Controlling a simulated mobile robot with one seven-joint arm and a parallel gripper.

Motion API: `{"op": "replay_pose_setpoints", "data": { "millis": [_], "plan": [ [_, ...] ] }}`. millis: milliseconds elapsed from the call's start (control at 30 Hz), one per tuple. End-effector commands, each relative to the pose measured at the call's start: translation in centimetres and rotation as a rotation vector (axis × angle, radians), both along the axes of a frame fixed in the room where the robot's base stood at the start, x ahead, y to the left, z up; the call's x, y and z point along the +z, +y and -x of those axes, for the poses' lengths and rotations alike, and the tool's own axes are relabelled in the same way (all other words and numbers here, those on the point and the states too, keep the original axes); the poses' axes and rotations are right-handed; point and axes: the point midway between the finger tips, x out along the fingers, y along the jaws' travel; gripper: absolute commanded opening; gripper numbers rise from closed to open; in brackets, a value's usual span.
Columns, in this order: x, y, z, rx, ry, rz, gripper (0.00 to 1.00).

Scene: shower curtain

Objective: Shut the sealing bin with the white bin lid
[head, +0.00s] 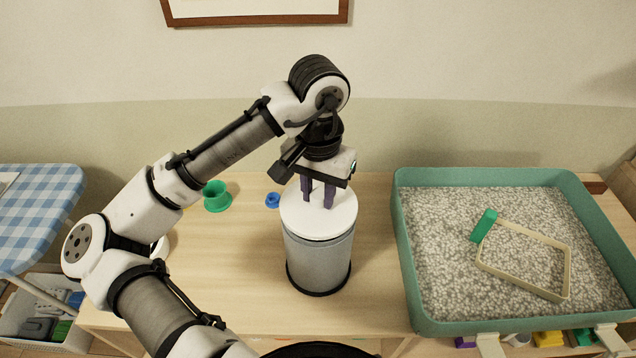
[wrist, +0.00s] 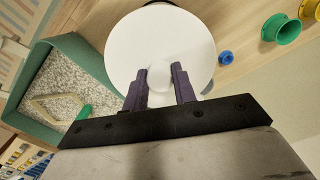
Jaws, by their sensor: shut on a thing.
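The sealing bin (head: 319,262) is a grey cylinder with a dark base, upright on the wooden table. The white bin lid (head: 318,222) is a round disc at the bin's top, covering the opening in the head view. The lid also fills the middle of the wrist view (wrist: 160,30). My gripper (head: 318,200) points down over the lid. Its purple fingers (wrist: 160,90) are shut on the small white knob at the lid's centre. Whether the lid is fully seated on the rim I cannot tell.
A green litter tray (head: 402,240) with grey granules and a beige frame stands to the right. A green spool (head: 217,197) and a small blue spool (head: 272,200) are behind left.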

Motion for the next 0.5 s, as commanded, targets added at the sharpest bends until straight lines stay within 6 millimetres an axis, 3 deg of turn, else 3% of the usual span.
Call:
{"op": "replay_pose_setpoints", "data": {
  "millis": [500],
  "plan": [
    [0.7, -0.08, 0.09, 0.469, 0.003, 0.001, 0.0]
  ]
}}
